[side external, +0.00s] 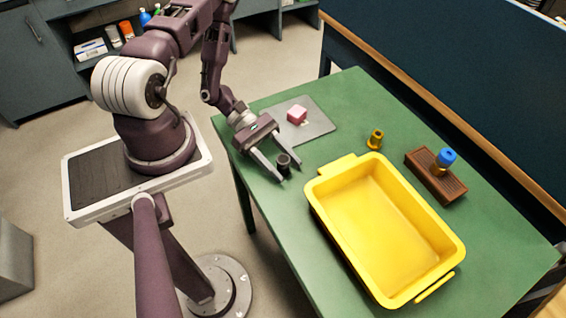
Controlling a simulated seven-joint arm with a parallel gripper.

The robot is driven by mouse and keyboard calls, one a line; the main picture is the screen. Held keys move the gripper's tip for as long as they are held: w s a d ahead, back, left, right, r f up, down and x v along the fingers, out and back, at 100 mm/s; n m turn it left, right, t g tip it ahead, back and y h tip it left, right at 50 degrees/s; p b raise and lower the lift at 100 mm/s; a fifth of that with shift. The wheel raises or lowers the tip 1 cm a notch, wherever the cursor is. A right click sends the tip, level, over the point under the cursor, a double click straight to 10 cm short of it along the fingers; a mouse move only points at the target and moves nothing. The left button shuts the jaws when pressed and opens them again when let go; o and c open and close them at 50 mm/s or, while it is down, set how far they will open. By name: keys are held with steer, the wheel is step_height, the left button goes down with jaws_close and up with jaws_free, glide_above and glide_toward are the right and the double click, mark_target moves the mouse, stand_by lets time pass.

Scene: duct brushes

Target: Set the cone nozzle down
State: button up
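A small brass-yellow piece (375,139) stands alone to the right. I cannot tell for certain which of these is the cone nozzle; the black one is the piece at my gripper.
A yellow tray (316,205) with end handles stands just right of my gripper. A brown block (424,174) holds a blue-topped piece (446,157). The table between mat and brass piece is clear.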

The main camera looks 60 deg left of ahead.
steer(key=shift+m, duration=0.3)
steer(key=v, duration=0.8)
steer(key=r+v, duration=0.1)
steer(key=v, duration=0.3)
steer(key=shift+w+r, duration=0.1)
steer(key=shift+w, duration=0.05)
steer(key=w+d+r+m+g+y, duration=0.1)
steer(key=d+r+m+g+y, duration=0.15)
steer(key=r+m, duration=0.4)
steer(key=w+d+r+m+g+y, duration=0.2)
steer(key=d+r+m+g, duration=0.15)
steer(key=r, duration=0.55)
steer(key=s+d+r+m+t+y, duration=0.3)
steer(key=s+r+m+y, duration=0.1)
steer(key=r+m, duration=0.1)
steer(key=s+d+r+m+t+y, duration=0.3)
steer(key=r+m, duration=0.3)
steer(key=r, duration=0.2)
steer(key=shift+s+d+r+t+y, duration=0.15)
steer(key=shift+s+r+t+y, duration=0.15)
steer(key=shift+s+t+y, duration=0.55)
